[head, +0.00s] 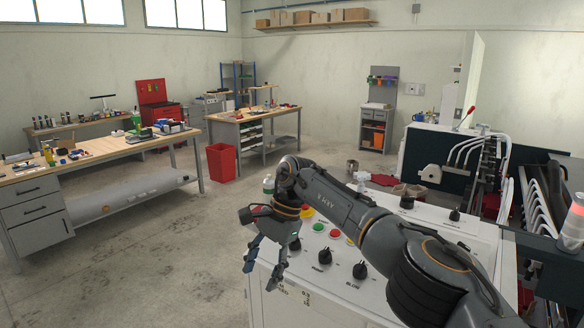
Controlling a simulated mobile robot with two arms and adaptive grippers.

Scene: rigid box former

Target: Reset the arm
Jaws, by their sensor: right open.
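My right arm reaches in from the lower right across a white machine cabinet (310,272). My right gripper (262,278) hangs at the cabinet's front left edge, fingers pointing down. It is open, and nothing shows between its fingers. Black knobs (325,256) and green and red buttons (334,233) are on the cabinet top just right of the gripper. My left gripper is not in view.
A clear bottle (268,187) stands close behind my right wrist. The box-forming machine (455,160) with curved white bars is at the right. A red bin (221,162) and workbenches (100,150) stand farther left. The floor left of the gripper is clear.

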